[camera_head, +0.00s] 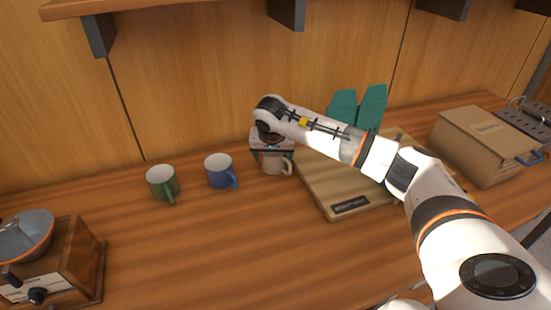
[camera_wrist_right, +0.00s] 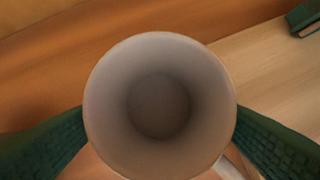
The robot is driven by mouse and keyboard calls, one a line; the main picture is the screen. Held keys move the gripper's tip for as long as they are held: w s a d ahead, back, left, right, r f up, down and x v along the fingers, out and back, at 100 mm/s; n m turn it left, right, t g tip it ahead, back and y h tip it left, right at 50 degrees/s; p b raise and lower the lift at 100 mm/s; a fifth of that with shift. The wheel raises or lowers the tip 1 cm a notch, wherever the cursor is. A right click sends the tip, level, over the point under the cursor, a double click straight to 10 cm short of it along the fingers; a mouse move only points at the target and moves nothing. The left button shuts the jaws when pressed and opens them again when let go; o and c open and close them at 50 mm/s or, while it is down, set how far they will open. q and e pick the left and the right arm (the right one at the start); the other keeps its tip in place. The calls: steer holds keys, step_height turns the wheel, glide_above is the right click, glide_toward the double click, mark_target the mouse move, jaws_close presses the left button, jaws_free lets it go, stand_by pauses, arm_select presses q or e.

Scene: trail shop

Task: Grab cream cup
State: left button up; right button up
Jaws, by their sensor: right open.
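The cream cup (camera_head: 271,163) stands upright on the wooden counter, its handle to the right, partly hidden under my right gripper (camera_head: 270,150). In the right wrist view the cup (camera_wrist_right: 158,105) fills the middle, seen from above into its empty inside. The green-padded fingers of the right gripper (camera_wrist_right: 160,135) lie on either side of the cup, open. I cannot tell whether the pads touch its wall. My left gripper is not in view.
A blue mug (camera_head: 219,172) and a green mug (camera_head: 162,184) stand to the left. A wooden board (camera_head: 335,190) lies close on the right, with a cardboard box (camera_head: 485,145) beyond. A grinder (camera_head: 65,265) is at the lower left. The front middle counter is clear.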

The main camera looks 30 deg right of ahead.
steer(key=shift+x, duration=1)
